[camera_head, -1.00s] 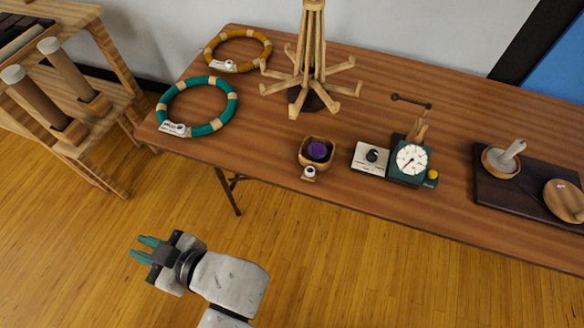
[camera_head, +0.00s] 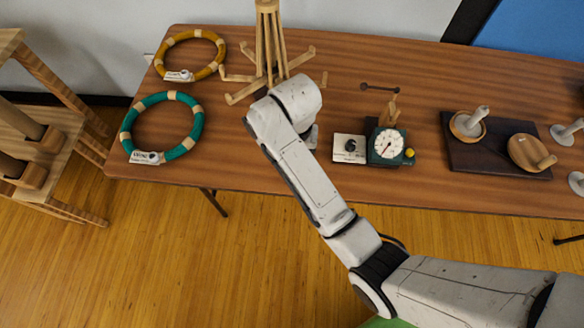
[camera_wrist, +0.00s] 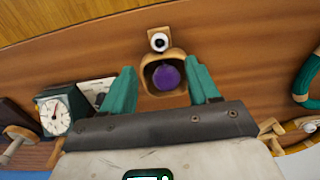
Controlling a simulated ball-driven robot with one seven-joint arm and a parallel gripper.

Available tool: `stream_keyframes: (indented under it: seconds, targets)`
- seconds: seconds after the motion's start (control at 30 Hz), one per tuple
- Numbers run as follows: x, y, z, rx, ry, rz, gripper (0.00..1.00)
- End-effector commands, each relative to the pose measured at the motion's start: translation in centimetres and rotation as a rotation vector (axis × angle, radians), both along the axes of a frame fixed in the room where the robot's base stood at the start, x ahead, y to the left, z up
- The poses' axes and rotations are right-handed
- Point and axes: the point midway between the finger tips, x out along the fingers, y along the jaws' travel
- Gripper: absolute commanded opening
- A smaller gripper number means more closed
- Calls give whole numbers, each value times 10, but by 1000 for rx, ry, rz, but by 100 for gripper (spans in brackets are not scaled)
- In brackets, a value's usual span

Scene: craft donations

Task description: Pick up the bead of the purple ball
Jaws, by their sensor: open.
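The purple ball (camera_wrist: 166,78) sits in a small wooden bowl (camera_wrist: 150,63) in the wrist view. A small white round piece with a dark centre (camera_wrist: 159,42) is just outside the bowl's rim, above it in that view. It looks like a bead, but I cannot tell for sure. My gripper (camera_wrist: 161,67) is open, with one teal finger on each side of the bowl in the picture. Nothing is held between the fingers. I cannot tell how far above the bowl they are. In the head view my arm hides the bowl, ball and gripper fingers.
The green dial scale (camera_head: 389,147) and a white card block (camera_head: 349,148) stand close by the bowl. A wooden rack (camera_head: 268,60) stands behind. Teal (camera_head: 128,126) and amber (camera_head: 160,55) rings lie to the left; a dark board (camera_head: 480,158) lies right.

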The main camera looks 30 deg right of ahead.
Motion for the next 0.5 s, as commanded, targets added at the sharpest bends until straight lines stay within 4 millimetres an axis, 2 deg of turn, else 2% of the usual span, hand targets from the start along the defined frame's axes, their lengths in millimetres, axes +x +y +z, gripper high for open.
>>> stream_keyframes:
  seconds: [0.2, 0.5]
  targets:
    - [-1, 0, -35, -1, 4, 3, 60]
    - [-2, 0, -57, 0, 3, 5, 60]
